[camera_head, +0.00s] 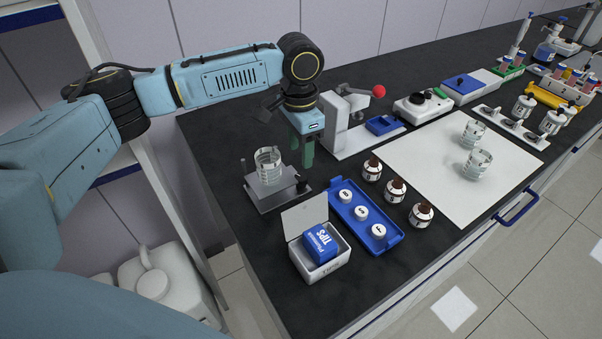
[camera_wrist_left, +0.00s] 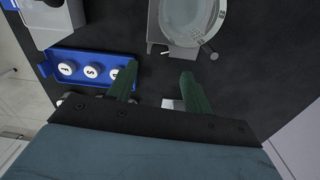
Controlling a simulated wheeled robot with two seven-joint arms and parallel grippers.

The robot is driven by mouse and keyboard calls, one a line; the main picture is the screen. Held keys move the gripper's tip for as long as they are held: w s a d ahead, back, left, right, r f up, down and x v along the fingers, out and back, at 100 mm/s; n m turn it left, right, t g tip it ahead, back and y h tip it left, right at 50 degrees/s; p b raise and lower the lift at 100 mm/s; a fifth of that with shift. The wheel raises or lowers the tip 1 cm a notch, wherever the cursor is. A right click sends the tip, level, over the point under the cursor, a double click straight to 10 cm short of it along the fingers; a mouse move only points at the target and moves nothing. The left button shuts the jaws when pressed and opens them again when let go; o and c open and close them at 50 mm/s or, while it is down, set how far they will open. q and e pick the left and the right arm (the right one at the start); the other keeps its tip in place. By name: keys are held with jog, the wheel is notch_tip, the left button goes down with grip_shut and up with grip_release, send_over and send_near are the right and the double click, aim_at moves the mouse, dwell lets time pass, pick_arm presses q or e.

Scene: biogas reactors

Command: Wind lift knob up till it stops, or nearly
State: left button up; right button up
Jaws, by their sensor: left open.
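A grey lift platform (camera_head: 272,197) stands on the dark bench in the head view, with a clear glass beaker (camera_head: 268,166) upright on it. Its small dark knob (camera_head: 302,186) sticks out at the right side. My left gripper (camera_head: 301,158) points down, open and empty, above the bench behind and to the right of the platform, apart from the knob. In the left wrist view its green fingers (camera_wrist_left: 160,72) are spread, with the beaker (camera_wrist_left: 190,18) and part of the platform beyond them. My right gripper is not in view.
A blue tray (camera_head: 385,239) with white-capped items and an open white tips box (camera_head: 337,263) stand close in front. Brown bottles (camera_head: 396,190) stand to the right. A press-like device with a red-ended lever (camera_head: 378,91) stands close behind the gripper.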

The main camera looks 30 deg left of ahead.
aim_at(301, 176)
pick_arm(q)
notch_tip(301, 176, down, 6)
jog(key=shift+f+b, duration=0.1)
jog(key=shift+b, duration=0.35)
jog(key=shift+f, duration=0.6)
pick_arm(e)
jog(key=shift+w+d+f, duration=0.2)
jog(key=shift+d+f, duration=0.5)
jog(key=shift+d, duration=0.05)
pick_arm(q)
jog(key=c, duration=1)
jog(key=shift+o, duration=0.2)
jog(key=shift+p, duration=0.4)
jog(key=m+p, duration=0.1)
jog(key=p, duration=0.2)
jog(key=shift+m, duration=0.3)
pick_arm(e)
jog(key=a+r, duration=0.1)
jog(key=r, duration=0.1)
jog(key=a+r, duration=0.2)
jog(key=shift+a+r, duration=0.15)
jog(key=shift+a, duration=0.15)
